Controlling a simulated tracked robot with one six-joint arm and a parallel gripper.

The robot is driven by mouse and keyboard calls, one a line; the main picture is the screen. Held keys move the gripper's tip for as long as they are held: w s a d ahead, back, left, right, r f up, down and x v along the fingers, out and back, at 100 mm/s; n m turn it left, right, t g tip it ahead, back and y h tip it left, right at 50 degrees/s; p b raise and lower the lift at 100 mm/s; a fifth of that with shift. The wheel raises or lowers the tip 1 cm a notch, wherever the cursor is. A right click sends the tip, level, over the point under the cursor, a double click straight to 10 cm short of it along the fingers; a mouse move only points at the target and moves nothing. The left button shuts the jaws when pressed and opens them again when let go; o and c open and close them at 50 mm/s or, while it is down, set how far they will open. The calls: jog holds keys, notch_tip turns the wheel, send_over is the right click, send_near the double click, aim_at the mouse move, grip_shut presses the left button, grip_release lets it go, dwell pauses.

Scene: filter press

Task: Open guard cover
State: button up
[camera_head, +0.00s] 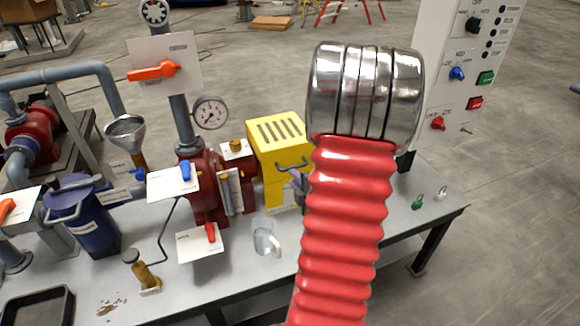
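The yellow guard cover (273,135) stands on the bench at the picture's middle, with dark slots in its sloped top. It looks shut. A dark bar handle (291,165) sticks out from its front. My red ribbed arm with its metal collar stands in front of the cover's right side and hides part of it. A small grey-purple piece (297,184) shows just below the handle at the arm's left edge. It may be part of my gripper, but the fingers are not clearly seen. I cannot tell whether anything touches the handle.
A glass beaker (265,240) is in front. A control panel (465,80) rises at the right. A blue vessel (90,215) and black tray (38,307) are at left.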

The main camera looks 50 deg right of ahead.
aim_at(294, 167)
jog(key=shift+n+t+h, duration=0.5)
jog(key=shift+t, duration=0.1)
jog(key=s, duration=0.1)
jog(key=s+d+f, duration=0.1)
jog(key=s, duration=0.2)
jog(key=shift+s+d+f, duration=0.25)
jog(key=shift+d+f, duration=0.15)
jog(key=x, duration=1.4)
jog(key=shift+c, duration=0.6)
grip_shut()
jog(key=shift+s, duration=0.1)
